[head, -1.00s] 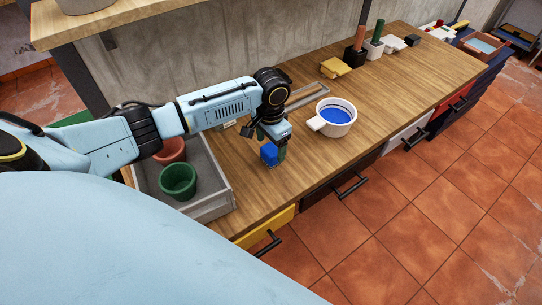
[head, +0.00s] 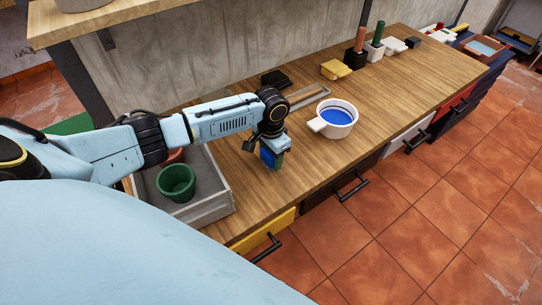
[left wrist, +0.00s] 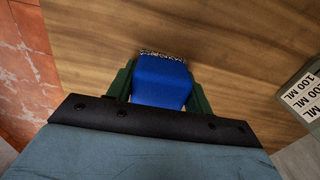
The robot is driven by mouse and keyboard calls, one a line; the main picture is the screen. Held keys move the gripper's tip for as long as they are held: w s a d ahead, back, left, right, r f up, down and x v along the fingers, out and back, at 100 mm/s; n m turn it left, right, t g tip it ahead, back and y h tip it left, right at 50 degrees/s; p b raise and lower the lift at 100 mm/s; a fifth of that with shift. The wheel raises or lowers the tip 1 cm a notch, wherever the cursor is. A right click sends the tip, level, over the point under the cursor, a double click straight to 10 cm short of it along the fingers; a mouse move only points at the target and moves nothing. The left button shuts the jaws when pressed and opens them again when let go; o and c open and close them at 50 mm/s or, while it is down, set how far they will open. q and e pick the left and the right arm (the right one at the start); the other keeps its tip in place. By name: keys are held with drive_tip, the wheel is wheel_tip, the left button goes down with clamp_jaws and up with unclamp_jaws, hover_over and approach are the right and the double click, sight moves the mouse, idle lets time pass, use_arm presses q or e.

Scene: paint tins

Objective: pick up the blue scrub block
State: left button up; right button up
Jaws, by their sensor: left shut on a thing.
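The blue scrub block (head: 266,156) is at the workbench's front part, between the tray and the white mug. My left gripper (head: 274,161) points down over it and is shut on it. In the left wrist view the blue block (left wrist: 160,80) sits between the two green fingers (left wrist: 160,92), with a grey bristly strip along its far edge. I cannot tell if the block touches the bench top. My right gripper is not in view.
A grey tray (head: 218,208) with a green pot (head: 176,183) and a reddish pot stands left. A white mug of blue paint (head: 337,118) stands right. A yellow block (head: 336,69) and a dark block (head: 275,78) lie behind. The bench's front edge is close.

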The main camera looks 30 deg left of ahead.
use_arm(q)
drive_tip(key=shift+c, duration=1)
wheel_tip(320, 180, up, 9)
drive_tip(key=shift+p, duration=1.1)
drive_tip(key=shift+r, duration=0.55)
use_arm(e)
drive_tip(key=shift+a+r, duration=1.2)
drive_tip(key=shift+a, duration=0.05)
